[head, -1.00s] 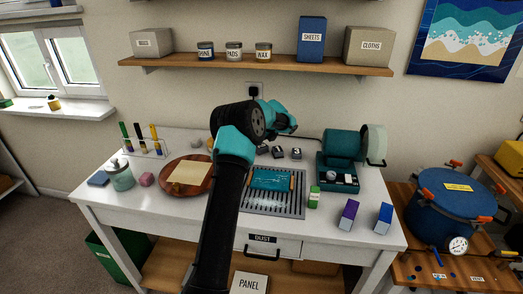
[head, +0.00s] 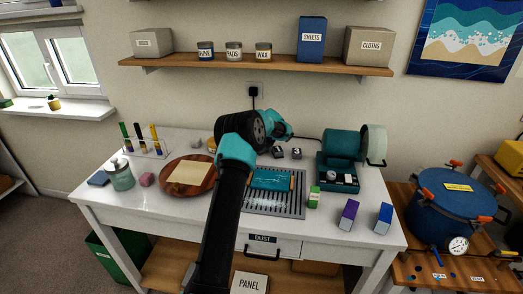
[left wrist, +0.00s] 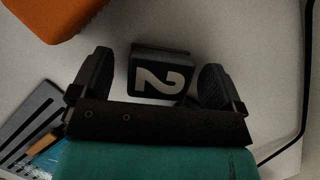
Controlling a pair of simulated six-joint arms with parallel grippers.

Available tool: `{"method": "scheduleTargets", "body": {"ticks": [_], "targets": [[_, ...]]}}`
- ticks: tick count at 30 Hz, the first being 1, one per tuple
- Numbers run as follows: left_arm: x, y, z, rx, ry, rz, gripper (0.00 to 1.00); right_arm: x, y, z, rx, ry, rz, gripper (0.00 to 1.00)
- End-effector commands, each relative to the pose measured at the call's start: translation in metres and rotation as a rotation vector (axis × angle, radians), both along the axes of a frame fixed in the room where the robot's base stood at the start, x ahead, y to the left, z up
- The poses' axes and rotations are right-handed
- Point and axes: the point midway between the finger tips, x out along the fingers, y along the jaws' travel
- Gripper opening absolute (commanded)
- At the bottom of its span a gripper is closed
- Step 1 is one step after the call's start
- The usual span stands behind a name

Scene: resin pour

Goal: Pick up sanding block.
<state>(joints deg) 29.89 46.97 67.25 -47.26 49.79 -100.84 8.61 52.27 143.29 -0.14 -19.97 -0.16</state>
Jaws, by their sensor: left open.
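A dark block with a white number 2 (left wrist: 160,78), seemingly a sanding block, stands on the white table between the fingers of my left gripper (left wrist: 160,82) in the left wrist view. The fingers are open, with a gap on each side of the block. In the head view my left gripper (head: 283,130) is over the back of the table, its fingertips hard to make out. Two similar dark blocks (head: 278,152) (head: 297,154) show to the right of the arm. The numbered block is hidden by my arm there. My right gripper is not in view.
A slotted grille (head: 283,207) with a teal panel (head: 270,179) lies in front. A teal machine (head: 342,144) stands to the right, a round wooden board (head: 172,188) to the left. An orange object (left wrist: 55,15) and a black cable (left wrist: 302,90) are near the gripper.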

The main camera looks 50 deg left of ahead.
Motion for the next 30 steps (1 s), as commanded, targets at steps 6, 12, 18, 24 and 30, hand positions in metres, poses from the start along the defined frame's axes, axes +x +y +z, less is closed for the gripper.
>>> {"method": "scheduleTargets", "body": {"ticks": [6,12,18,24,30], "targets": [[-0.0001,-0.0001,0.0002,0.0,0.0,0.0,0.94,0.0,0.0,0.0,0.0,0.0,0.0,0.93],[-0.0001,-0.0001,0.0002,0.0,0.0,0.0,0.76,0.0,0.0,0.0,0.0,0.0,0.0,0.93],[-0.0001,-0.0001,0.0003,0.0,0.0,0.0,0.57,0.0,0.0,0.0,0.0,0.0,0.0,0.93],[-0.0001,0.0,0.0004,0.0,0.0,0.0,0.38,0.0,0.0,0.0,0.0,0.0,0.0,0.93],[-0.0001,0.0,0.0005,0.0,0.0,0.0,0.35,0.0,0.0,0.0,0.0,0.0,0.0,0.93]]}}
